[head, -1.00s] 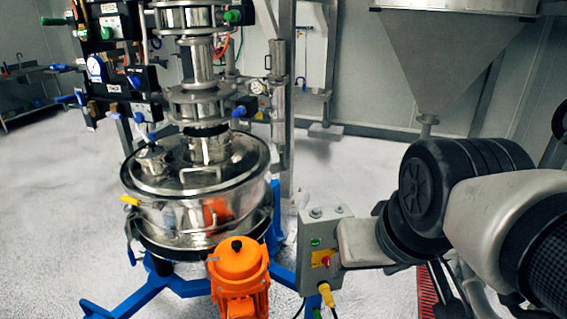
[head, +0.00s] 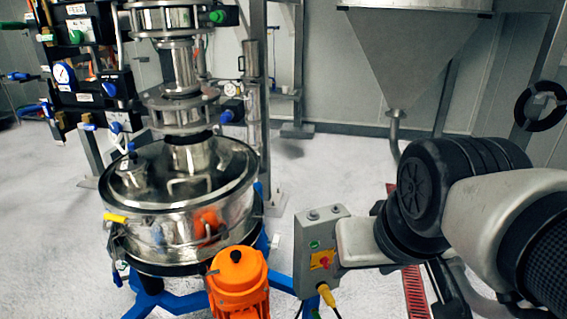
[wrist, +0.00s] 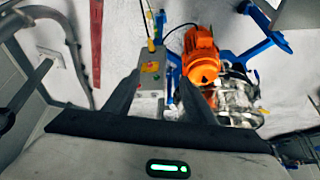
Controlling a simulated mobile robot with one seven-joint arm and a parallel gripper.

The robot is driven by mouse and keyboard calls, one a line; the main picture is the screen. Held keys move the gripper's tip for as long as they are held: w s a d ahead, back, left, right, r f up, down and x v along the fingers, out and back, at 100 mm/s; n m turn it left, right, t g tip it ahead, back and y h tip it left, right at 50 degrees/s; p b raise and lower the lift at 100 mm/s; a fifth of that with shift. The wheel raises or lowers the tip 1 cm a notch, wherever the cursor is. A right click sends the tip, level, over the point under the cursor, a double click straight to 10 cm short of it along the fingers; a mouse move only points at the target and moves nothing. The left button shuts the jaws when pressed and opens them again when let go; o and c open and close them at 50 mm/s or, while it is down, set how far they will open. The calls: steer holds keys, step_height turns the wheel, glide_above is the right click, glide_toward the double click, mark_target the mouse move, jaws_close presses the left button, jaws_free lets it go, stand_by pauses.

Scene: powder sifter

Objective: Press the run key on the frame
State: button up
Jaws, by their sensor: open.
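A grey control box (head: 322,250) stands to the right of the sifter, its face towards me. It carries a green key (head: 314,244) and, below it, a red button (head: 325,263) on a yellow plate. The box also shows in the wrist view (wrist: 150,85), upside down, with the yellow plate near its middle. My gripper (wrist: 160,82) is open and empty, its dark fingers to either side of the box's line of sight. I cannot tell its distance from the box. My arm reaches in from the right in the head view; the fingertips are not clear there.
The steel sifter (head: 180,205) stands left of the box on blue legs, with an orange motor (head: 238,280) close beside the box. A yellow-ended cable (head: 326,295) hangs below the box. A steel hopper (head: 418,55) stands behind. Pale floor is open at the back.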

jaws_close()
stand_by(1.5)
